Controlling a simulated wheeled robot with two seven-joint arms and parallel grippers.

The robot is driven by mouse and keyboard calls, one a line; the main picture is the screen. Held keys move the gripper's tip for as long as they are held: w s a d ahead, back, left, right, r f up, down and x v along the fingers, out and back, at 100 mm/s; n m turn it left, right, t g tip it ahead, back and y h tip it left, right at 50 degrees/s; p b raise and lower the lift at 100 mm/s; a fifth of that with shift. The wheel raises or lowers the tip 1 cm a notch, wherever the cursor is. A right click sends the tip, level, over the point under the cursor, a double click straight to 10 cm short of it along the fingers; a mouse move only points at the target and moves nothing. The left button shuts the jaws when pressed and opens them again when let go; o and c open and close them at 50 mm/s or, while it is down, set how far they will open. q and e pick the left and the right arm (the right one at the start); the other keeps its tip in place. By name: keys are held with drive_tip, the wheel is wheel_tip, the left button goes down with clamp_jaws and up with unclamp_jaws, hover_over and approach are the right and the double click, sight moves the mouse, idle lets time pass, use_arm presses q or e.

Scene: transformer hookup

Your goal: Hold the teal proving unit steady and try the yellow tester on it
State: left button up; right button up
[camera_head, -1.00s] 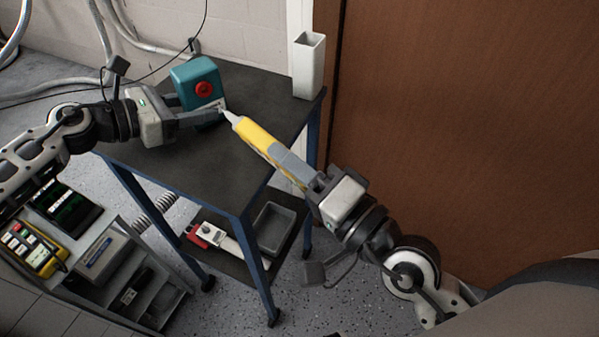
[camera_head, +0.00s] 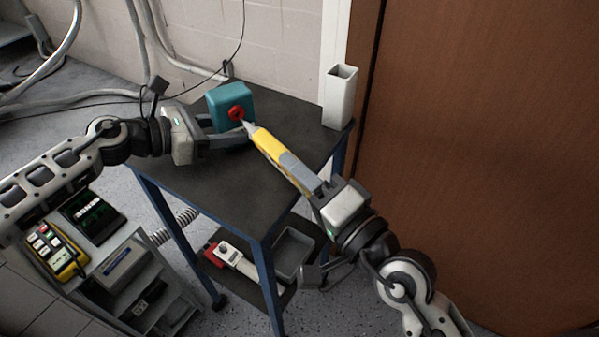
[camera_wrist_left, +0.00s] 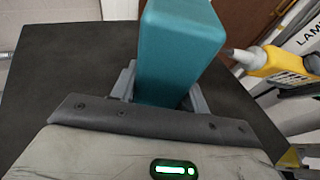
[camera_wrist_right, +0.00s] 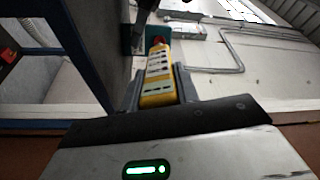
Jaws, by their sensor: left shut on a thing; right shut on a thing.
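The teal proving unit (camera_head: 228,98) stands upright on the dark cart top, with a red round socket (camera_head: 236,113) on its front. My left gripper (camera_head: 222,134) is shut on it; in the left wrist view the teal block (camera_wrist_left: 180,50) sits between the fingers. My right gripper (camera_head: 312,190) is shut on the yellow tester (camera_head: 275,152). The tester's pale tip (camera_head: 249,128) points up-left, at or very near the red socket; contact cannot be told. The tester also shows in the left wrist view (camera_wrist_left: 275,62) and the right wrist view (camera_wrist_right: 158,80).
A white square holder (camera_head: 340,98) stands at the cart's back right corner. The cart top (camera_head: 215,190) is otherwise bare. Its lower shelf holds a grey tray (camera_head: 293,254) and a red and white tool (camera_head: 230,255). A grey cabinet with a yellow meter (camera_head: 58,255) stands at left.

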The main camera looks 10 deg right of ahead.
drive_tip(key=shift+w+a, duration=0.15)
drive_tip(key=shift+w, duration=0.4)
idle(1.3)
drive_tip(key=a+v, duration=0.1)
drive_tip(key=v, duration=0.6)
drive_tip(key=shift+s+r, duration=0.3)
drive_tip(key=shift+r, duration=0.1)
use_arm(q)
drive_tip(key=o, duration=0.8)
drive_tip(key=shift+o, duration=0.2)
